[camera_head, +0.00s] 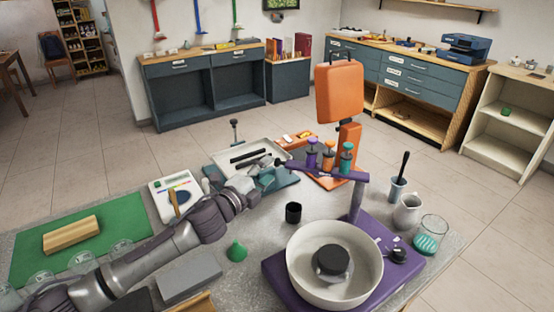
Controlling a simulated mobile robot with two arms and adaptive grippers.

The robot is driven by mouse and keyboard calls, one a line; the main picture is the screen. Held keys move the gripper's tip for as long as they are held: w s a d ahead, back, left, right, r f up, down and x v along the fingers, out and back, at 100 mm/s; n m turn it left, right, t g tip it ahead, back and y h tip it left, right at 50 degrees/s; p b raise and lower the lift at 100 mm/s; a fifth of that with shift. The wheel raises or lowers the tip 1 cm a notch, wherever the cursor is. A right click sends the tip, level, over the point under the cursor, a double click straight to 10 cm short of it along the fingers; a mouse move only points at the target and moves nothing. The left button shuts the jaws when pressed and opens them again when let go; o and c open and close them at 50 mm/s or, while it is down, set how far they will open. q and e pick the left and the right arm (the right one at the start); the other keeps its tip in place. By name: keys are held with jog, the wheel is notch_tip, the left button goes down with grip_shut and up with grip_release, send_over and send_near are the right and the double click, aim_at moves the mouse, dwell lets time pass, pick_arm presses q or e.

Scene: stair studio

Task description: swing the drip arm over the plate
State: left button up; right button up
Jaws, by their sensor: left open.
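The purple drip arm (320,171) extends left from the top of a purple post (357,200) and carries purple, orange and teal droppers. It lies behind the white bowl (303,277), not over it. A dark round plate (333,260) sits in the middle of the bowl, on the purple base (377,290). My left gripper (272,166) is open at the free left end of the drip arm. Whether its fingers touch that end is too small to tell. My right gripper is not in view.
A black cup (293,212) and a green funnel (237,251) stand left of the bowl. A white jug (407,211), a glass beaker (430,236) and a cup with a black-handled tool (397,190) stand right. An orange stand (340,92) rises behind the drip arm.

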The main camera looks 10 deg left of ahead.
aim_at(277, 162)
pick_arm(q)
jog(key=x, duration=0.5)
jog(key=shift+w, duration=0.1)
grip_shut()
